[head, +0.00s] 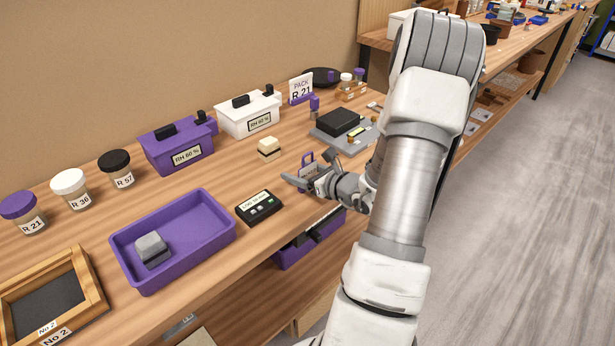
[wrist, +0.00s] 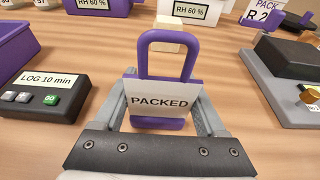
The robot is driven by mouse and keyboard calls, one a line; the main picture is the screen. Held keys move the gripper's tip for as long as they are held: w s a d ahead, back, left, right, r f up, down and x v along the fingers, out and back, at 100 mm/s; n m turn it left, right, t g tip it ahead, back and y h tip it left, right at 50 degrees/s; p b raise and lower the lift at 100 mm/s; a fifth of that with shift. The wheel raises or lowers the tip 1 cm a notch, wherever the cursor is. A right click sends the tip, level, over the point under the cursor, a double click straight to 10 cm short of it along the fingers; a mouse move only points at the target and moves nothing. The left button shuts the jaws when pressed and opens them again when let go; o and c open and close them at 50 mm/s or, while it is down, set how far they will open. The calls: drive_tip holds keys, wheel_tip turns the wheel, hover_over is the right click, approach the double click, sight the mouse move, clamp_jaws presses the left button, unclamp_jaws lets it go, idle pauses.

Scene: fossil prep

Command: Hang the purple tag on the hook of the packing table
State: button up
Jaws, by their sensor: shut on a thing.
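The purple tag (wrist: 143,60) is a frame with an open loop at its top and a white label reading PACKED. In the wrist view it stands upright between the grey fingers of my gripper (wrist: 160,112), which is shut on its lower part. In the head view the tag (head: 306,157) shows small above my gripper (head: 308,178), over the front part of the wooden table.
A black LOG 10 min timer (head: 259,207) lies left of my gripper, with a purple tray (head: 188,272) farther left. A cream block (head: 268,148) and a grey scale-like device (head: 343,132) are behind. A PACK R 21 sign (head: 300,89) stands near the wall.

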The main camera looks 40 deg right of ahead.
drive_tip(key=shift+r, duration=0.45)
wheel_tip(320, 180, up, 4)
drive_tip(key=shift+s+d+p, duration=0.1)
drive_tip(key=shift+s+p, duration=0.05)
drive_tip(key=shift+p, duration=0.75)
drive_tip(key=s+d+r+p, duration=0.2)
drive_tip(key=s+d+r, duration=0.2)
drive_tip(key=s, duration=0.6)
wheel_tip(320, 180, up, 2)
drive_tip(key=shift+s+d+r, duration=0.1)
drive_tip(key=shift+s+d, duration=0.1)
drive_tip(key=o, duration=0.8)
clamp_jaws()
